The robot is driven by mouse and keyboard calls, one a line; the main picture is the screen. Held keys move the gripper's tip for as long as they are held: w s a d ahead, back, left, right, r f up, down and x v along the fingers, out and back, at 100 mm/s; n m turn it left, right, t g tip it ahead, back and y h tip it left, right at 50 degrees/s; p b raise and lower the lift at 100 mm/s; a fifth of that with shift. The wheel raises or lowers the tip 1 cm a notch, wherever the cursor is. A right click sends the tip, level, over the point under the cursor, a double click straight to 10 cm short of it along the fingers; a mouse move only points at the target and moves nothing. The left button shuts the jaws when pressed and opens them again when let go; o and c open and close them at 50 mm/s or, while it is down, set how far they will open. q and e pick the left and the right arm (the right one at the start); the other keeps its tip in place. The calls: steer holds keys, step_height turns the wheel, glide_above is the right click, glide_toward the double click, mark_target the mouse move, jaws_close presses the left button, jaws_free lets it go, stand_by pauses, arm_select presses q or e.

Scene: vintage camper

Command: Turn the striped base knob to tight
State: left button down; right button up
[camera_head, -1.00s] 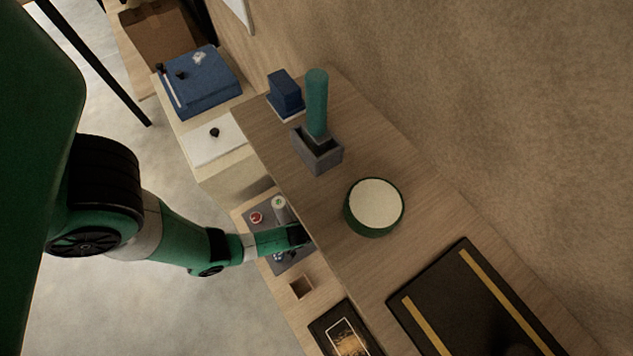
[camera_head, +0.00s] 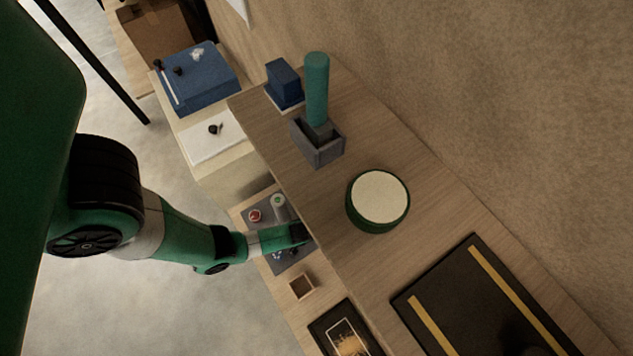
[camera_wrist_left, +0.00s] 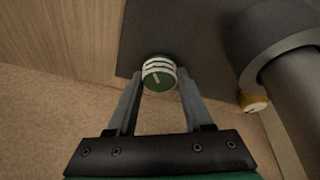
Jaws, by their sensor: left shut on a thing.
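The striped base knob (camera_wrist_left: 159,73) is green with white bands and a pale pointer mark on its face. It shows in the left wrist view, set against a dark panel (camera_wrist_left: 180,28). My left gripper (camera_wrist_left: 160,83) is shut on the knob, with one finger on each side of it. In the head view my left gripper (camera_head: 300,236) reaches over the grey panel (camera_head: 254,227) on the lower shelf, and the knob is hidden there. I cannot read any tight marking. My right gripper is not in view.
A grey cylinder (camera_wrist_left: 285,45) and a yellow knob (camera_wrist_left: 256,104) are right of the striped knob. A round green-rimmed container (camera_head: 379,197), a grey box with a teal cylinder (camera_head: 317,90) and a black tray (camera_head: 440,300) occupy the upper shelf.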

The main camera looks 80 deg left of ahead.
arm_select(q)
steer(key=shift+s+a+m+h+p, duration=0.1)
steer(key=shift+m+h+p, duration=0.4)
steer(key=shift+m, duration=0.6)
steer(key=shift+m+t+h, duration=0.3)
steer(key=shift+m+t, duration=0.2)
steer(key=shift+m, duration=0.7)
steer(key=shift+c, duration=1.5)
jaws_free()
